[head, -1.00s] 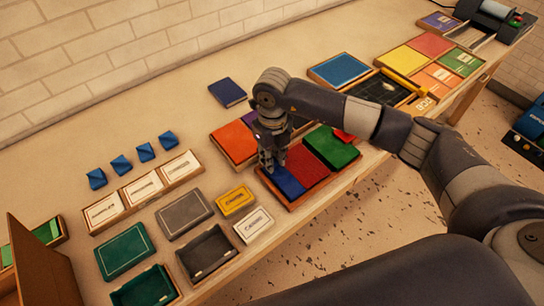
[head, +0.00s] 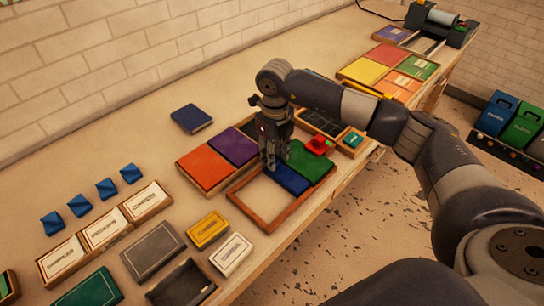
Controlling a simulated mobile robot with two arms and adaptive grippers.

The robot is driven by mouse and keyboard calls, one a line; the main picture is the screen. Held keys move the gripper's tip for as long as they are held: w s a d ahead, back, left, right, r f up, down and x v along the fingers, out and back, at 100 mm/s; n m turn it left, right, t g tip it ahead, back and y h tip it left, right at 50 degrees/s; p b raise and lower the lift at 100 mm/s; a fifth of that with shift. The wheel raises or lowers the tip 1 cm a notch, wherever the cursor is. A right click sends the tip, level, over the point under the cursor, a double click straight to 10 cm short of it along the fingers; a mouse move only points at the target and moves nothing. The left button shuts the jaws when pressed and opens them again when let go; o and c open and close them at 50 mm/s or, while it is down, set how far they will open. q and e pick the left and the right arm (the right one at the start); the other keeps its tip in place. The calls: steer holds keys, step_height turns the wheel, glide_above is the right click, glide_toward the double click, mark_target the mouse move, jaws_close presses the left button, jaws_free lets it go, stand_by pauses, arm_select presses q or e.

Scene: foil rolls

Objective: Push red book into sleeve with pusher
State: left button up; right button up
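A wooden frame tray (head: 244,208) lies near the table's front edge. Inside it, the blue block (head: 290,179), seemingly the pusher, lies against the green sleeve (head: 313,162), and the tray's left part is empty. The red book does not show between them; whether it is inside the sleeve is hidden. A small red piece (head: 318,146) stands at the sleeve's far right end. My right gripper (head: 274,168) points down at the blue block's back left edge, touching or very near it; its finger gap is unclear. My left gripper is out of view.
A tray with orange (head: 205,167) and purple (head: 233,147) panels adjoins behind. A dark blue book (head: 191,118) lies farther back. Yellow (head: 208,229) and white (head: 231,253) boxes lie front left. Bare table surrounds the blue book.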

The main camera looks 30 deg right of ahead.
steer(key=shift+f, duration=0.1)
steer(key=shift+r, duration=0.4)
step_height(320, 180, up, 11)
steer(key=shift+r, duration=0.15)
steer(key=shift+s, duration=0.1)
stand_by(0.5)
